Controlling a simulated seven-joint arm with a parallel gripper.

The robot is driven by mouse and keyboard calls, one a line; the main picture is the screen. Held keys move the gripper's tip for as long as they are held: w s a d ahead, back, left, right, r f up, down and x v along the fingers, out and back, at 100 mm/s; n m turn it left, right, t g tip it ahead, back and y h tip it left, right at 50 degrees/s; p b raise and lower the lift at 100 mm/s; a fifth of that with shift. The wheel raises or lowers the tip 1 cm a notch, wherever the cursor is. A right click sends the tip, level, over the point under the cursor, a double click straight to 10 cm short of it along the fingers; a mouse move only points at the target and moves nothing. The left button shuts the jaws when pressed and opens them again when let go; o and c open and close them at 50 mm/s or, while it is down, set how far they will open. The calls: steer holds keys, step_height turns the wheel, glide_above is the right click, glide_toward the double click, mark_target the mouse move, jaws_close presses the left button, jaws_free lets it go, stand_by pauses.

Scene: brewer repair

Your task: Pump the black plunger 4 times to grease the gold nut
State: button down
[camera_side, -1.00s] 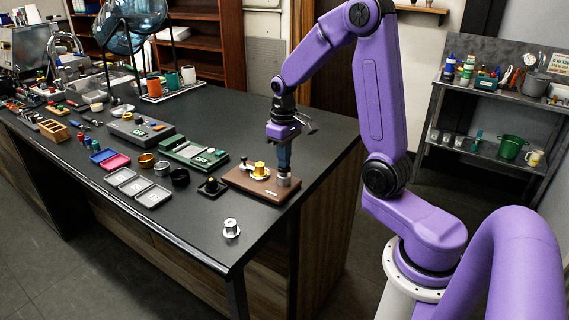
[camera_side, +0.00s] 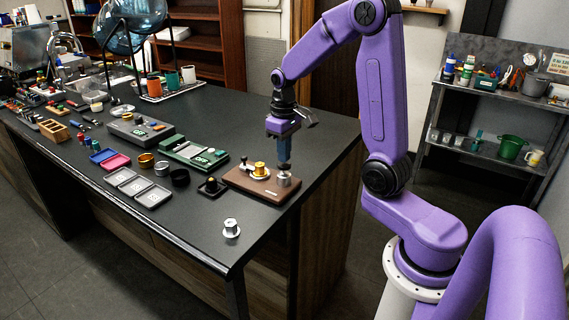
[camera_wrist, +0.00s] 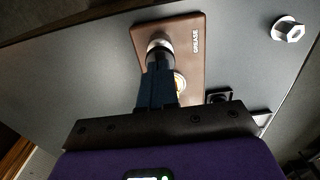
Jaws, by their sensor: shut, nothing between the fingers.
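The brown grease board (camera_side: 262,190) lies near the table's right edge; its "GREASE" label reads in the wrist view (camera_wrist: 196,42). On it stands a silver cylinder (camera_side: 284,181) with the black plunger (camera_side: 284,169) at its top. The gold nut (camera_side: 259,169) sits on a pale plate on the same board, left of the cylinder. My gripper (camera_side: 284,163) is shut and empty, pointing down directly over the plunger. In the wrist view the blue fingers (camera_wrist: 157,92) partly hide the plunger and nut; whether they touch the plunger is unclear.
A small black block with a knob (camera_side: 212,187) is just left of the board. A silver hex nut (camera_side: 231,228) stands near the front edge. Grey trays (camera_side: 152,196), rings and a green device (camera_side: 194,153) lie further left. The table behind the board is clear.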

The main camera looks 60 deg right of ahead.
mark_target(282, 166)
steer(key=shift+r, duration=1.6)
step_height(282, 166, up, 6)
stand_by(0.8)
steer(key=s+a+f+n, duration=0.3)
steer(key=s+a+n, duration=0.4)
steer(key=a, duration=0.6)
steer(key=s+a+f+n, duration=0.2)
steer(key=s, duration=0.6)
steer(key=s+a+f+n, duration=0.1)
steer(key=s+n, duration=0.2)
steer(key=s, duration=0.6)
steer(key=shift+a+f+n, duration=0.3)
steer(key=shift+a+f, duration=0.05)
steer(key=shift+a, duration=0.05)
